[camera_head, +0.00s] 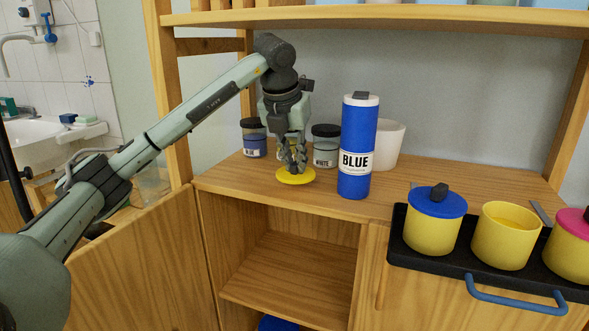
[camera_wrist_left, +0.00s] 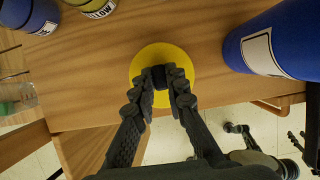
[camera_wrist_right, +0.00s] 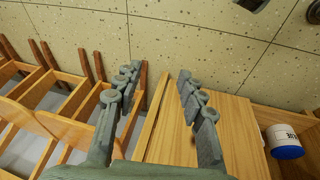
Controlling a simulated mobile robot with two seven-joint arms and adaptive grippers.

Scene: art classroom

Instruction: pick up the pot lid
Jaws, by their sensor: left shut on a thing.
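The yellow pot lid (camera_head: 296,176) is a round disc near the front edge of the wooden counter (camera_head: 420,182). My left gripper (camera_head: 292,168) comes down on it from above. In the left wrist view its fingers (camera_wrist_left: 162,82) are shut on the dark knob at the middle of the lid (camera_wrist_left: 150,58). I cannot tell whether the lid touches the counter. The open yellow pot (camera_head: 505,235) stands on a black tray (camera_head: 480,272) at the right. My right gripper (camera_wrist_right: 155,82) is open and empty, its fingers apart, as the right wrist view shows.
A tall blue bottle (camera_head: 357,140) stands just right of the lid. Small paint jars (camera_head: 254,140) and a white cup (camera_head: 387,143) stand behind. A blue-lidded pot (camera_head: 433,225) and a pink-lidded pot (camera_head: 568,255) flank the open pot. A shelf (camera_head: 400,18) hangs above.

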